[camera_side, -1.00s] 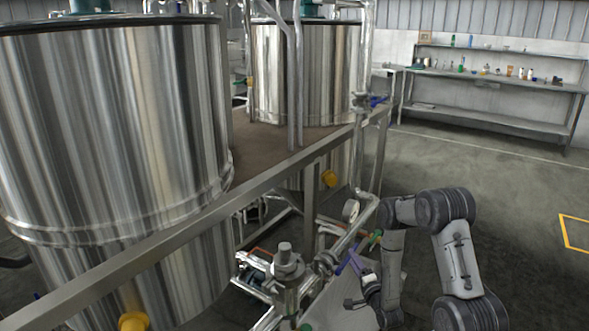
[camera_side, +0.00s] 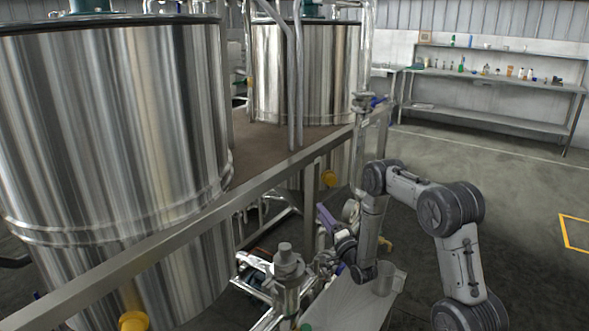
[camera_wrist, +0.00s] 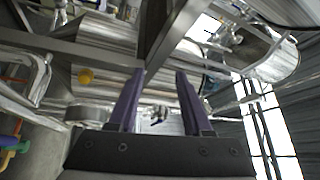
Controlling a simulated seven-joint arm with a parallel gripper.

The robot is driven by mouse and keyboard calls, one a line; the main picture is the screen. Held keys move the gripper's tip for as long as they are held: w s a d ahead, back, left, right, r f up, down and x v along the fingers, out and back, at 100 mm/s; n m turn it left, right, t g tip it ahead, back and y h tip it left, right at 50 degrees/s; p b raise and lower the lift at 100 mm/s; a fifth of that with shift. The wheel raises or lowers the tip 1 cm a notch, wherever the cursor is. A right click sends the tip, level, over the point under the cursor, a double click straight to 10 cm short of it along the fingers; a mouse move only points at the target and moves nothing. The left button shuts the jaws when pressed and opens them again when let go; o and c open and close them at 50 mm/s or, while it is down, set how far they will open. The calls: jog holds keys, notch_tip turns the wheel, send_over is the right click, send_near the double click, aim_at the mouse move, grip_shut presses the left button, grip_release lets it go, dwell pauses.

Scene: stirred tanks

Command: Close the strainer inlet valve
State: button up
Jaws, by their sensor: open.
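My gripper (camera_side: 325,214) is raised beside the frame below the tanks in the side view, partly hidden by my forearm. In the wrist view my gripper (camera_wrist: 161,74) shows two purple fingers, apart with nothing between them. A steel fitting with a capped top (camera_side: 287,264), perhaps the strainer, stands on the low pipework at the bottom of the side view. A blue valve handle (camera_side: 378,101) sits on the pipe by the far tank. Coloured handles (camera_wrist: 10,146) show at the left edge of the wrist view. I cannot tell which handle is the strainer inlet valve.
Two large steel tanks, near (camera_side: 110,120) and far (camera_side: 305,75), stand behind a steel frame rail (camera_side: 200,222). Yellow caps (camera_side: 133,321) stick out below. A shelf bench (camera_side: 490,100) is at the back right.

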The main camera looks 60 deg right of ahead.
jog(key=w+a+r+n+t+y, duration=0.1)
jog(key=w+a+r, duration=0.2)
jog(key=r, duration=0.5)
jog(key=w+a+r+n+t+y, duration=0.1)
jog(key=w+a+r, duration=0.2)
jog(key=r, duration=0.5)
jog(key=shift+w+r+n, duration=0.3)
jog(key=shift+r, duration=0.1)
jog(key=s+d+f+m+g+h, duration=0.1)
jog(key=s+d+f, duration=0.25)
jog(key=f, duration=0.55)
jog(key=s+d+f+m+h, duration=0.1)
jog(key=s+d+f, duration=0.25)
jog(key=f, duration=0.45)
jog(key=s+f+m+g+h, duration=0.25)
jog(key=s+f+g, duration=0.35)
jog(key=s+f, duration=1.15)
jog(key=shift+m+y, duration=0.25)
jog(key=shift+m, duration=0.2)
jog(key=x, duration=1)
jog(key=f+x, duration=0.1)
jog(key=x, duration=0.4)
jog(key=shift+w+a, duration=0.15)
jog(key=shift+w, duration=0.3)
